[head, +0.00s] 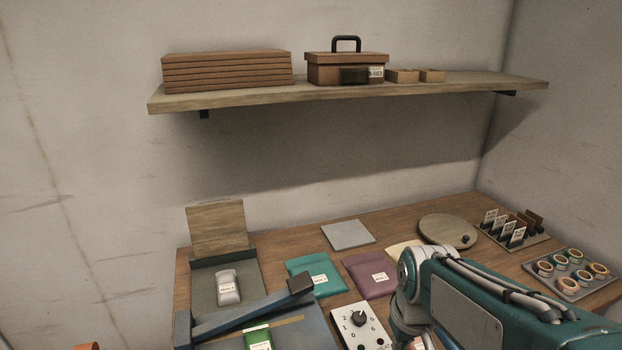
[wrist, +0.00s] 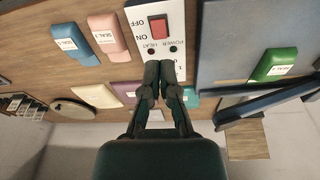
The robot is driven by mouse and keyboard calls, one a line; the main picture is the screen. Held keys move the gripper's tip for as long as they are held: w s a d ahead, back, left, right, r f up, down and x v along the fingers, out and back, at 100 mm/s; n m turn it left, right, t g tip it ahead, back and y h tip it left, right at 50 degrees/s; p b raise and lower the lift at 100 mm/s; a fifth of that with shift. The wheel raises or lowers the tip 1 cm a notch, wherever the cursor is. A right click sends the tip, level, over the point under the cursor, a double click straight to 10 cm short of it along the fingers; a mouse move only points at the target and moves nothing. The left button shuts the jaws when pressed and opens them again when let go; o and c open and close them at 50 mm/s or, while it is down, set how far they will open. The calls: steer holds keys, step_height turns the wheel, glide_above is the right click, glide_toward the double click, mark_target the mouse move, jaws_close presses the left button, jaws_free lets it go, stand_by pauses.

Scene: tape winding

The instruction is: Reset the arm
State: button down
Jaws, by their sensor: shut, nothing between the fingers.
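My gripper (wrist: 165,68) shows in the wrist view with its two dark fingers closed together and nothing between them. I cannot tell whether the tips touch the panel. In the head view the panel (head: 362,312) shows its black dial, and my teal arm reaches in from the lower right. The gripper itself is hidden or out of frame there.
Left of the panel is a blue sealer with a raised arm (head: 245,312). Teal (head: 322,290) and purple (head: 368,285) pouches, a grey plate (head: 347,235), a round board (head: 447,231) and a tape tray (head: 567,285) lie on the table. A shelf (head: 440,90) hangs above.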

steer(key=s+r+m+t, duration=0.2)
steer(key=s+r, duration=0.3)
steer(key=s, duration=0.4)
steer(key=shift+s+r+t, duration=0.25)
steer(key=shift+s+t, duration=0.15)
steer(key=shift+t, duration=0.4)
